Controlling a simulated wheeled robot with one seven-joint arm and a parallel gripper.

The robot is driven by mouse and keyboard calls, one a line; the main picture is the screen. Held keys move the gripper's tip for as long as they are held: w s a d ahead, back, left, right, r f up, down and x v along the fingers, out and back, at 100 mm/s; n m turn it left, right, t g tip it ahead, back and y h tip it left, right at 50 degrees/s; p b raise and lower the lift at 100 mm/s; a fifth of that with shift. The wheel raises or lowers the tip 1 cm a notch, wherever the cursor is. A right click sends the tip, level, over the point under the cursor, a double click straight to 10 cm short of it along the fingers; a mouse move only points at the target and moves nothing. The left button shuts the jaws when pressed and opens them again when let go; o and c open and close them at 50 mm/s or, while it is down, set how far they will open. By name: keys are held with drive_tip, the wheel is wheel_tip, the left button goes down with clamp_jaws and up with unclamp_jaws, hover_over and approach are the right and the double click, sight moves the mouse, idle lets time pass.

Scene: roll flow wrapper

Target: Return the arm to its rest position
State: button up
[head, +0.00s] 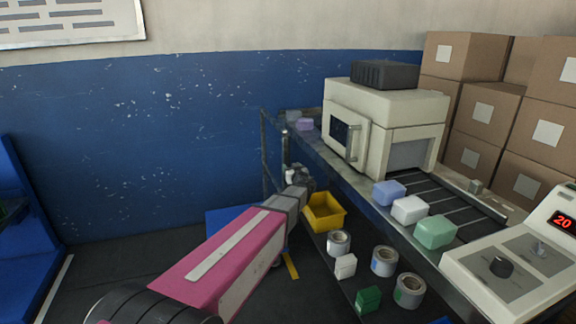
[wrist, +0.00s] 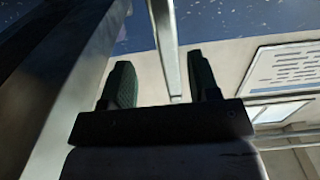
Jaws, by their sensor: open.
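My arm (head: 225,255), magenta with a pale stripe, reaches from the bottom of the head view toward the conveyor's left end. Its grey wrist end is near a metal frame post and the yellow bin; my gripper's fingers are hard to make out there. In the wrist view my gripper (wrist: 161,78) shows two dark fingers spread apart, with nothing held. A pale metal post (wrist: 165,45) shows between and beyond the fingertips; I cannot tell how far it is from them.
The conveyor (head: 455,205) carries blue, white and green packs beside a cream wrapper machine (head: 385,115). A yellow bin (head: 324,212) and several rolls are below it. A control panel (head: 520,260) is at the right. Floor left of my arm looks clear, up to a blue structure (head: 30,255).

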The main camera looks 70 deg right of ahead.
drive_tip(key=shift+s+a, duration=0.45)
drive_tip(key=shift+a, duration=0.1)
